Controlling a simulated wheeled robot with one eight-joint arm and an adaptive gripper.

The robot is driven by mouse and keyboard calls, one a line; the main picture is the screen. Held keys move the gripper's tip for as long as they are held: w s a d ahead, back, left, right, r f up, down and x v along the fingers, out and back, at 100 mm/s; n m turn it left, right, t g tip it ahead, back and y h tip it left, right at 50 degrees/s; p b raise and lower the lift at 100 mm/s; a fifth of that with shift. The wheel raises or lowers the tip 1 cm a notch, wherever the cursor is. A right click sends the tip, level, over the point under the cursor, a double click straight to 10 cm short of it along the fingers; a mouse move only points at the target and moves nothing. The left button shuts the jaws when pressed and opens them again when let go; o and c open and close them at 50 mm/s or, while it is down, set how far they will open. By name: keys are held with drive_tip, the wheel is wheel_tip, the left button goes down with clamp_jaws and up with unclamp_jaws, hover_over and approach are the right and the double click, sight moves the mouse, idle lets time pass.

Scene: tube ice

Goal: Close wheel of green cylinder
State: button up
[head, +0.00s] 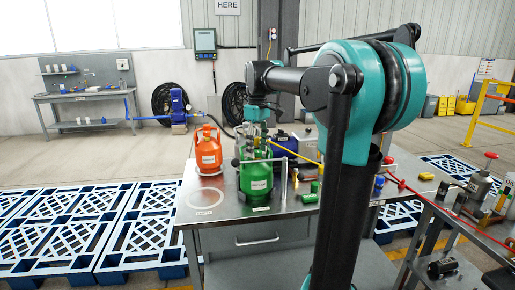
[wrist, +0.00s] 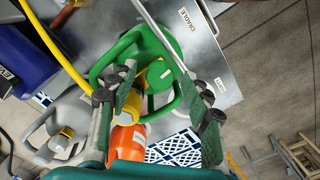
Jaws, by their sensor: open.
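The green cylinder (head: 256,180) stands upright on the metal table, with a white label on its front. In the wrist view the green cylinder (wrist: 128,44) shows its collar from above. In the head view my gripper (head: 256,140) is above the green cylinder and partly hidden among the cylinder top and arm links.
An orange cylinder (head: 208,152) stands left of the green one. A thin metal post and rail (head: 284,180) stand close by on the right. A yellow hose (wrist: 48,46) runs past in the wrist view. The table's (head: 205,208) front left is bare.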

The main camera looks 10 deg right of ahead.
sight(257, 151)
drive_tip(key=shift+f, duration=0.1)
drive_tip(key=c, duration=1.1)
drive_tip(key=shift+m, duration=0.8)
clamp_jaws()
drive_tip(key=o, duration=1.1)
unclamp_jaws()
wheel_tip(257, 151, up, 12)
